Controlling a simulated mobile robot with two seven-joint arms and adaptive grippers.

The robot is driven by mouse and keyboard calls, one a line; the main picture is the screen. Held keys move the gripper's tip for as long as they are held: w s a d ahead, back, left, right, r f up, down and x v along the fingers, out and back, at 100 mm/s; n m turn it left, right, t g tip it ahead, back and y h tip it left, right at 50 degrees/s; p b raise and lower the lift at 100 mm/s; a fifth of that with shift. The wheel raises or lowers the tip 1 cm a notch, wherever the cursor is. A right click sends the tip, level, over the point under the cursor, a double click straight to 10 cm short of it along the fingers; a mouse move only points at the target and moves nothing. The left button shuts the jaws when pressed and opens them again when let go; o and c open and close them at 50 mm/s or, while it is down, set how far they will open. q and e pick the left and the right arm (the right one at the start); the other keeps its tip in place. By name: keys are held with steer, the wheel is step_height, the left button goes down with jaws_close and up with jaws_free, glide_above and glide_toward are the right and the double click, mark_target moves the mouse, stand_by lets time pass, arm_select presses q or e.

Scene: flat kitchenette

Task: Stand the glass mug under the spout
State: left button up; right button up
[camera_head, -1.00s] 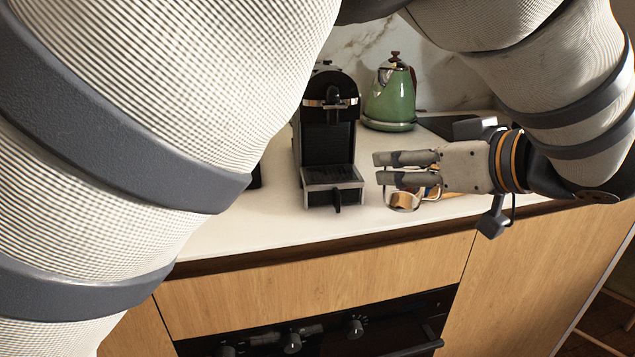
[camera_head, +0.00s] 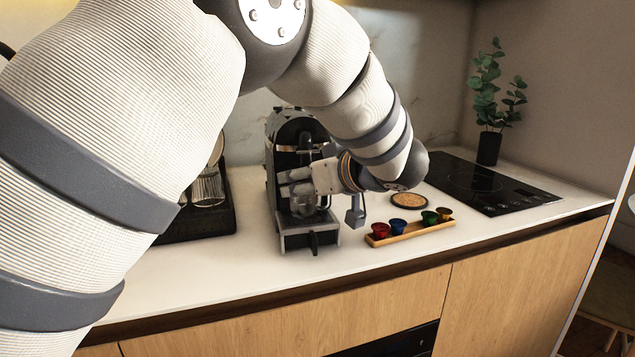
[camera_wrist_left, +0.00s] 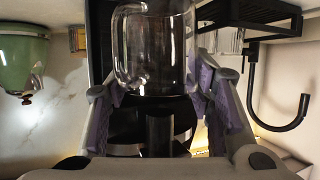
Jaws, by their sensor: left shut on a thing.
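The clear glass mug (camera_head: 303,205) is between the fingers of my left gripper (camera_head: 290,183), which is shut on it. The gripper reaches in from the right side of the black coffee machine (camera_head: 283,160). The mug is in front of the machine's body, over the drip tray (camera_head: 296,240) and below the spout (camera_head: 305,144). I cannot tell whether its base touches the tray. The left wrist view, which is upside down, shows the mug (camera_wrist_left: 155,50) between the purple finger pads, its handle on the left. My right gripper is not in view.
A wooden holder (camera_head: 412,232) with several coloured capsules and a round cork mat (camera_head: 409,200) lie right of the machine. A black rack (camera_head: 232,212) with glassware stands left. A hob (camera_head: 470,183) and plant (camera_head: 490,110) are farther right. The front counter strip is clear.

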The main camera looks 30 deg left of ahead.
arm_select(q)
steer(key=shift+s+d+f, duration=0.1)
steer(key=shift+d, duration=0.1)
steer(key=shift+f, duration=0.1)
steer(key=o, duration=1.2)
steer(key=shift+o, duration=0.2)
steer(key=shift+d+r, duration=0.2)
steer(key=v, duration=1.1)
steer(key=shift+s+d, duration=0.2)
steer(key=shift+s, duration=0.05)
